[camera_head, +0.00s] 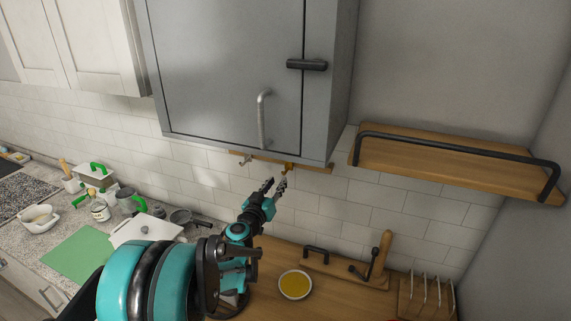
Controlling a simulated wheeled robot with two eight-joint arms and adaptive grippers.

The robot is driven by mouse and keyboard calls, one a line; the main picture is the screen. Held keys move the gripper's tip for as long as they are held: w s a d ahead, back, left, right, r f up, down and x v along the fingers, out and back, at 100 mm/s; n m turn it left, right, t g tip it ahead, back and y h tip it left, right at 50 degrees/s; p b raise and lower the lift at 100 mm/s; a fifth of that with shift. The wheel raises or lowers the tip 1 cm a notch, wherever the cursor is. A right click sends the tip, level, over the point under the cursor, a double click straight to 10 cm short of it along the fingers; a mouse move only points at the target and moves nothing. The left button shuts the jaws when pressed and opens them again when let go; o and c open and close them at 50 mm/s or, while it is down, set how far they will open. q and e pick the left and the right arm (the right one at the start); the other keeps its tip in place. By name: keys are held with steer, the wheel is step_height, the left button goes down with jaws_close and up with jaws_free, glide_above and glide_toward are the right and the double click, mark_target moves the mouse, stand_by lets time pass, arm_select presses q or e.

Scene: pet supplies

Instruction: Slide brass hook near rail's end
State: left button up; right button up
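A wooden rail (315,168) runs along the tiled wall just under the grey cabinet. The small brass hook (288,167) hangs from it, right of the rail's middle. A silver hook (245,160) hangs near the rail's left end. My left gripper (275,184) is just below the brass hook, pointing up, with its two fingers apart. Its right fingertip appears close to the hook; I cannot tell whether they touch. Nothing shows between the fingers. My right gripper is not in view.
The grey cabinet (225,70) overhangs the rail. A wooden shelf with a black bar (450,150) is at right. Below are a bowl of yellow contents (295,285), a wooden toast-style rack (425,298) and a green mat (78,257). The tiled wall right of the gripper is clear.

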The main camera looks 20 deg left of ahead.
mark_target(284, 173)
arm_select(q)
steer(key=w, duration=0.7)
steer(key=shift+a, duration=0.15)
steer(key=shift+f, duration=0.1)
jaws_close()
